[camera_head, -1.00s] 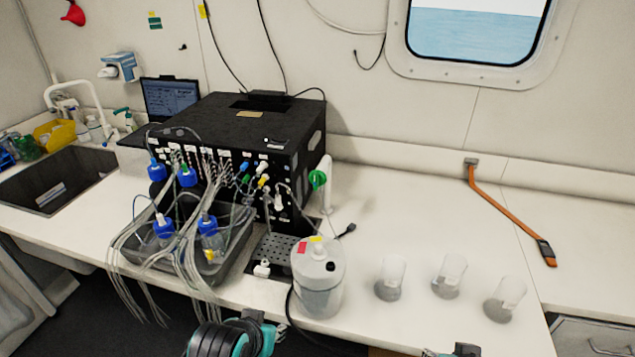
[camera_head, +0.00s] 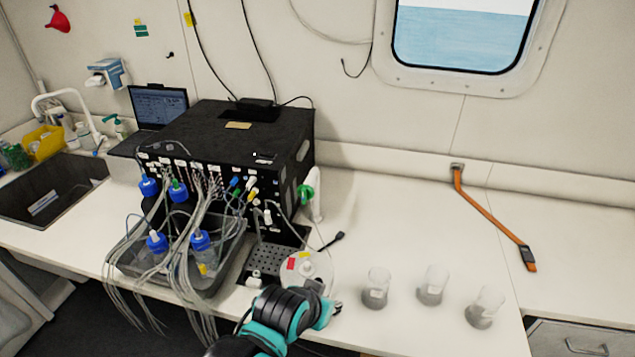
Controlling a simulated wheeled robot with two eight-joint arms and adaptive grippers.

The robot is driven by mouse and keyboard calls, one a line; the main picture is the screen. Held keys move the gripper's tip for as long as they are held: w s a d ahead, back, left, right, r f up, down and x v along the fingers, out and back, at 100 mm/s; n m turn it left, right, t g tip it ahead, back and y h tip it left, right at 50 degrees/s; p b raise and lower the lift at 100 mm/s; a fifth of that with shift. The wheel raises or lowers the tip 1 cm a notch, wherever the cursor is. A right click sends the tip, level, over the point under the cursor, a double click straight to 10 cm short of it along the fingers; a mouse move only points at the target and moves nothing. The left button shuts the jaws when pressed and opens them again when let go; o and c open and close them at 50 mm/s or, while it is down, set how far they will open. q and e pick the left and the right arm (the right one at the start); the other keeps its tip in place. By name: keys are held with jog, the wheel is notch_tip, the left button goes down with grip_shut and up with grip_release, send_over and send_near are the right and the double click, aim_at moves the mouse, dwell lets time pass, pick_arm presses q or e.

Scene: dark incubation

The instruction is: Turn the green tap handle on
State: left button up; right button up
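The green tap handle (camera_head: 305,194) is on the upper part of a white upright tap (camera_head: 317,200), at the right side of the black instrument. My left arm comes in from the bottom, and its gripper end (camera_head: 320,290) is over the front of the white carboy (camera_head: 308,266), below and in front of the tap. My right gripper is out of view.
The black instrument (camera_head: 215,135) stands left of the tap, with tubing running to blue-capped bottles in a grey tray (camera_head: 225,265). A black cable end (camera_head: 332,240) lies near the tap. Clear beakers (camera_head: 376,287) stand to the right.

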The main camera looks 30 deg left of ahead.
pick_arm(q)
notch_tip(320, 180, up, 4)
jog(key=w+p, duration=0.3)
jog(key=n+t+y, duration=0.3)
jog(key=t, duration=0.3)
send_near(303, 192)
jog(key=w, duration=0.1)
jog(key=shift+g, duration=0.3)
jog(key=x, duration=0.7)
jog(key=shift+w+a, duration=0.1)
jog(key=shift+w, duration=0.25)
grip_shut()
